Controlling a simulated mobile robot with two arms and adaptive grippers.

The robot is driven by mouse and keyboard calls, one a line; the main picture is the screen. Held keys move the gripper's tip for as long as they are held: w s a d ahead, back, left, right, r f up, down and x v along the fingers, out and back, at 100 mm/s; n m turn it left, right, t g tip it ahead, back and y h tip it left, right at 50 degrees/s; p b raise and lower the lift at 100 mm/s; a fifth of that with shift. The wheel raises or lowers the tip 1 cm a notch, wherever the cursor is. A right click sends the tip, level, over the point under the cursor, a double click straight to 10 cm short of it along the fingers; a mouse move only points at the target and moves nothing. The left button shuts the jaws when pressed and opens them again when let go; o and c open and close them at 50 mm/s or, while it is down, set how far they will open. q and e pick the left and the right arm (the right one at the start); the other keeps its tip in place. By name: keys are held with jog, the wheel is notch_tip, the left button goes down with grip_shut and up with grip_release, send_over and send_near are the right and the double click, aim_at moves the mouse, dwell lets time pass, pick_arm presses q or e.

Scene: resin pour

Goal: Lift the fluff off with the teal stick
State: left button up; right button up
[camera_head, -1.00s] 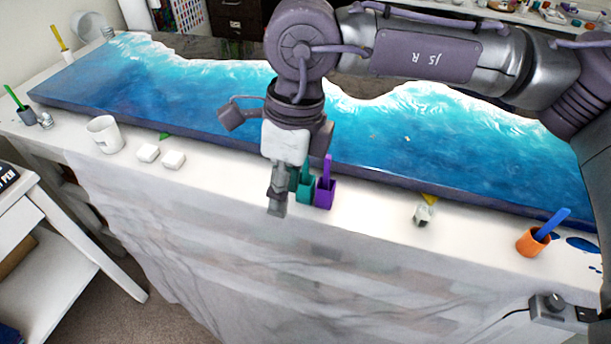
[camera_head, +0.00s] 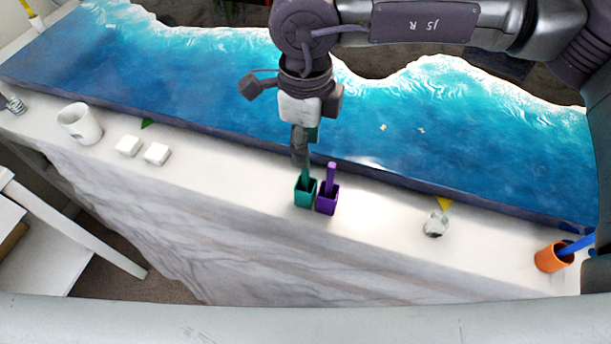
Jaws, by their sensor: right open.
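The teal stick (camera_head: 306,174) stands in a small teal square holder (camera_head: 304,196) on the table's front strip. My right gripper (camera_head: 300,160) is open, pointing down at the stick's upper part. It covers the stick's top, and I cannot tell whether its fingers touch the stick. Two small pale bits that look like fluff lie on the blue resin slab (camera_head: 220,95): one piece of fluff (camera_head: 382,127) and another piece of fluff (camera_head: 421,130), right of the gripper. My left gripper is out of view.
A purple holder with a purple stick (camera_head: 327,198) stands close to the right of the teal one. A glass jar (camera_head: 435,224) and an orange cup (camera_head: 553,257) are farther right.

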aim_at(305, 172)
notch_tip(305, 172, down, 3)
jog(key=shift+r, duration=0.15)
jog(key=shift+w+f, duration=0.15)
jog(key=shift+f, duration=0.2)
notch_tip(305, 172, down, 5)
jog(key=p, duration=0.3)
jog(key=shift+r, duration=0.15)
jog(key=shift+f, duration=0.35)
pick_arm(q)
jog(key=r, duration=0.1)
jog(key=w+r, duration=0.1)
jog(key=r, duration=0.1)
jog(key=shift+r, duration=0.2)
pick_arm(e)
grip_shut()
